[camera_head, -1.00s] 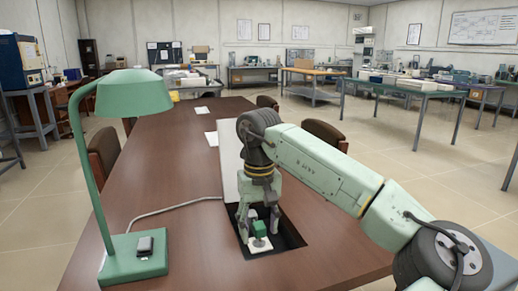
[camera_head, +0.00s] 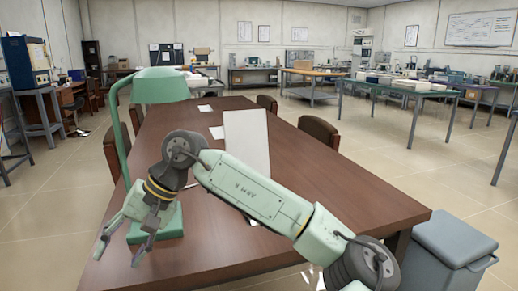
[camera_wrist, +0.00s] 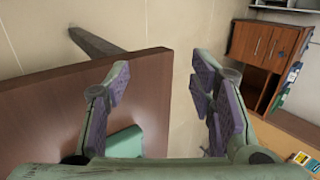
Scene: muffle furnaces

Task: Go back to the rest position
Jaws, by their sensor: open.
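My gripper (camera_head: 119,252) is open and empty at the near left end of the table, pointing down and left. It is in front of the green desk lamp (camera_head: 160,86), and its wrist overlaps the lamp's base in the head view. In the wrist view my gripper (camera_wrist: 160,85) shows two spread fingers with nothing between them. The table's edge and a corner of the green lamp base (camera_wrist: 124,142) show beside and below the left finger; floor shows between the fingers.
The brown table (camera_head: 350,185) holds a white panel (camera_head: 247,135) and papers. My arm hides the table's middle front. Chairs (camera_head: 318,135) stand along both sides. A grey bin (camera_head: 455,245) is at the right. A wooden cabinet (camera_wrist: 265,55) shows in the wrist view.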

